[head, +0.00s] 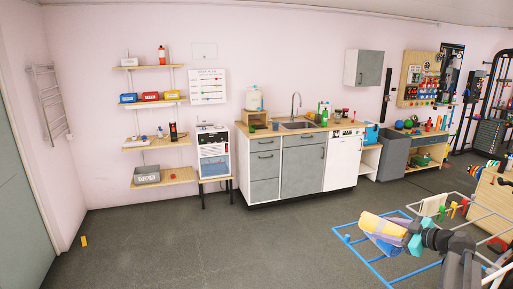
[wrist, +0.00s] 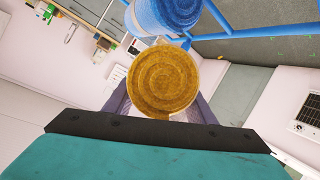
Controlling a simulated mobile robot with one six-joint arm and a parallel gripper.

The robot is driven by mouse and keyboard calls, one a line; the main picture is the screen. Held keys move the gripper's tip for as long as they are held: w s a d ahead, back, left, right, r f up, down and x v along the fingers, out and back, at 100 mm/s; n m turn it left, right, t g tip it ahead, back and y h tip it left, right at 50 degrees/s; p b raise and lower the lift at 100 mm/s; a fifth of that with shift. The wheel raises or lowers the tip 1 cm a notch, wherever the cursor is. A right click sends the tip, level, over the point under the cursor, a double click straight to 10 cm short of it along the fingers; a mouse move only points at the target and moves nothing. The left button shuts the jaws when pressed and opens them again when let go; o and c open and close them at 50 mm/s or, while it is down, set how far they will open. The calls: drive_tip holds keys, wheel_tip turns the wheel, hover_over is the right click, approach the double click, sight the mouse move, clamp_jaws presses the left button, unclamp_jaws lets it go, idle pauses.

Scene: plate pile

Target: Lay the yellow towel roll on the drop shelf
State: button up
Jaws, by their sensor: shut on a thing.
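The yellow towel roll (head: 376,224) is in my gripper (head: 397,231) at the lower right of the head view. In the wrist view, the roll's spiral end (wrist: 164,82) sits between the two purple fingers, which are shut on it. A blue towel roll (head: 381,246) is just below the yellow one in the head view. It also shows beyond the yellow roll in the wrist view (wrist: 163,14); I cannot tell whether the two touch. No shelf is marked as the drop shelf.
A blue tube rack (head: 349,238) is around and under my gripper. Wall shelves at the left hold bins and bottles; the lowest board (head: 181,176) carries a grey box (head: 147,175). A sink counter (head: 303,126) stands at the back.

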drive_tip(key=s+a+f+n+g+y, duration=0.1)
drive_tip(key=s+a+f+n+y, duration=0.1)
drive_tip(key=a, duration=1)
drive_tip(key=s+a+f+n+g+y, duration=0.1)
drive_tip(key=a+f+n+g, duration=0.1)
drive_tip(key=a, duration=0.9)
drive_tip(key=s+a+f+n+g+y, duration=0.1)
drive_tip(key=s+a+y, duration=0.1)
drive_tip(key=a, duration=1)
wheel_tip(320, 180, down, 9)
drive_tip(key=b, duration=1)
drive_tip(key=shift+w+d+f, duration=0.2)
drive_tip(key=shift+w+d, duration=0.1)
drive_tip(key=shift+d, duration=0.05)
drive_tip(key=shift+a, duration=0.2)
drive_tip(key=shift+a, duration=0.1)
